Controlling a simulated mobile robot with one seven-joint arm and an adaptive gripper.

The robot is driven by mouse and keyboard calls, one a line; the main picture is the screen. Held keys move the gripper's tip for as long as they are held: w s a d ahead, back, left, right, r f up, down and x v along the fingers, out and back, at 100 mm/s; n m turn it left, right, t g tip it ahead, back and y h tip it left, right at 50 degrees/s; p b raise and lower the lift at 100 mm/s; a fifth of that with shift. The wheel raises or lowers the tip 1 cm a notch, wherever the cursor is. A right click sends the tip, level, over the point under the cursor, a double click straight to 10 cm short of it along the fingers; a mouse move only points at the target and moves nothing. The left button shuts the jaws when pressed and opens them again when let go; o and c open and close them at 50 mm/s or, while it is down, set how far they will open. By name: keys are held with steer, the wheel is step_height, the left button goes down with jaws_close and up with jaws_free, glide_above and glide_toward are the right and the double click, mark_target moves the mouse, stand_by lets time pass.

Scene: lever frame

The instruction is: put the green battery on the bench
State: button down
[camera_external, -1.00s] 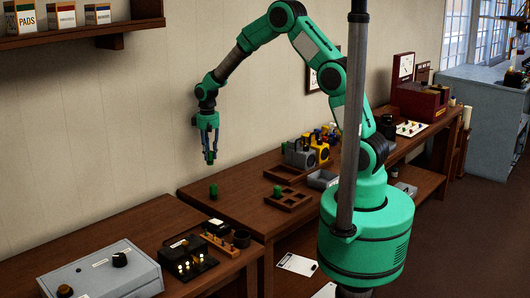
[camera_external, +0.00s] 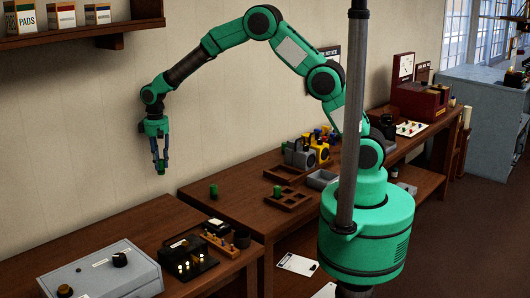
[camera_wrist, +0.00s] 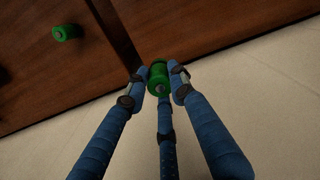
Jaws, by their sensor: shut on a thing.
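My gripper (camera_external: 160,162) is in the air above the back of the left bench, near the wall. In the wrist view its blue fingers (camera_wrist: 155,90) are shut on a green battery (camera_wrist: 158,76), whose end shows between the fingertips. The battery also shows small at the fingertips (camera_external: 161,171) in the outside view. A second green battery (camera_external: 213,191) stands upright on the right bench (camera_external: 240,208), to the right of my gripper; it shows at the upper left of the wrist view (camera_wrist: 66,32). The left bench (camera_external: 110,222) lies below my gripper.
A grey box with knobs (camera_external: 100,272), a black block with lit bulbs (camera_external: 186,256) and a wooden strip (camera_external: 220,244) stand on the left bench. A wooden tray (camera_external: 285,198) lies on the right bench. The left bench's back part is clear. A gap separates the benches.

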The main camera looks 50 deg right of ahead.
steer(key=s+a+f+n+p, duration=0.1)
steer(key=s+a, duration=0.6)
steer(key=a, duration=0.8)
steer(key=s+a+f+p, duration=0.1)
steer(key=s+a, duration=0.7)
steer(key=a, duration=0.8)
steer(key=s+a+f+n+p, duration=0.1)
steer(key=s+a+p, duration=0.2)
steer(key=s+a, duration=0.4)
steer(key=a, duration=0.9)
steer(key=shift+s+n, duration=0.3)
steer(key=shift+s, duration=0.1)
steer(key=shift+f, duration=0.1)
steer(key=shift+f, duration=3.05)
steer(key=shift+f, duration=1.9)
steer(key=shift+f, duration=0.1)
